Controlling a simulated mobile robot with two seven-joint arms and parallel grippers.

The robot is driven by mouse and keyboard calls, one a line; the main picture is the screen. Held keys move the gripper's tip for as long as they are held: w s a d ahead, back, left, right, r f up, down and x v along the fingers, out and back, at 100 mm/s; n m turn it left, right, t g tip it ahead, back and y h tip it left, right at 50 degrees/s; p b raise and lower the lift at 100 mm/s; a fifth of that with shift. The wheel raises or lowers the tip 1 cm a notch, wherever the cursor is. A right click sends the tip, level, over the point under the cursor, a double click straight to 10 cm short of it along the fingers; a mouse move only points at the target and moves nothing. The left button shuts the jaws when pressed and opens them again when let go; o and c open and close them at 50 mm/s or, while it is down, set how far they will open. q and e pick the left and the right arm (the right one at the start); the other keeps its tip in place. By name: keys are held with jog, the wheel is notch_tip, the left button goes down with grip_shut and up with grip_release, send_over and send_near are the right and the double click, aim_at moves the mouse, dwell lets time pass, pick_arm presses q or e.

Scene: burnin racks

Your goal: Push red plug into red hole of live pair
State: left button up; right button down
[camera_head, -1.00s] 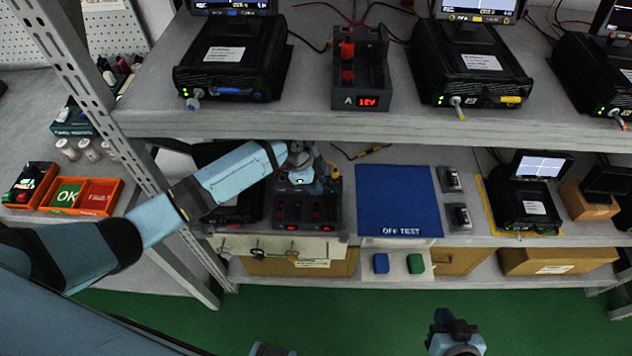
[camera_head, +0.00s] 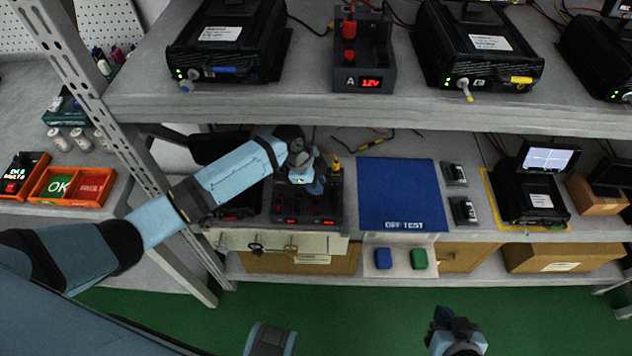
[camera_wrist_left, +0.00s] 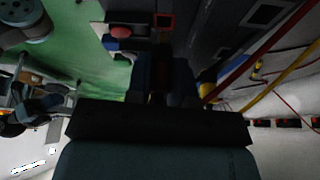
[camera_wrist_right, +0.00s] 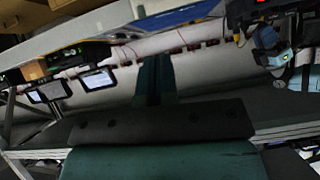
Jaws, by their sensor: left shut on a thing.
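My left gripper (camera_head: 310,186) is over the dark double socket block (camera_head: 290,208) on the lower shelf, whose front shows two lit red displays. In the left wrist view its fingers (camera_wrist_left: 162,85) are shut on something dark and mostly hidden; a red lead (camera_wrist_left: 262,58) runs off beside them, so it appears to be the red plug. A red cap (camera_wrist_left: 120,31) stands beyond the fingers. I cannot see whether the plug is in a hole. A yellow plug (camera_head: 336,164) stands at the block's right. My right gripper (camera_head: 443,318) is low in front of the shelves, fingers together and empty.
The upper shelf holds block A (camera_head: 364,72) reading 12V, between black units (camera_head: 228,45). A blue OFF TEST mat (camera_head: 400,192) lies right of the lower block. Blue (camera_head: 383,258) and green (camera_head: 418,258) pieces sit below it. Upper shelf edge (camera_head: 400,118) overhangs my left arm.

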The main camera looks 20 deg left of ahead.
jog(key=shift+s+d+f, duration=0.1)
jog(key=shift+f, duration=0.05)
pick_arm(q)
jog(key=shift+p, duration=0.3)
pick_arm(e)
jog(key=shift+s+d+g, duration=0.15)
jog(key=shift+s+g, duration=0.15)
jog(key=shift+s, duration=0.1)
jog(key=shift+w+a+r, duration=0.25)
jog(key=shift+w+r, duration=0.2)
jog(key=shift+r, duration=0.1)
pick_arm(q)
jog(key=shift+f, duration=0.15)
pick_arm(e)
jog(key=shift+d+f, duration=0.1)
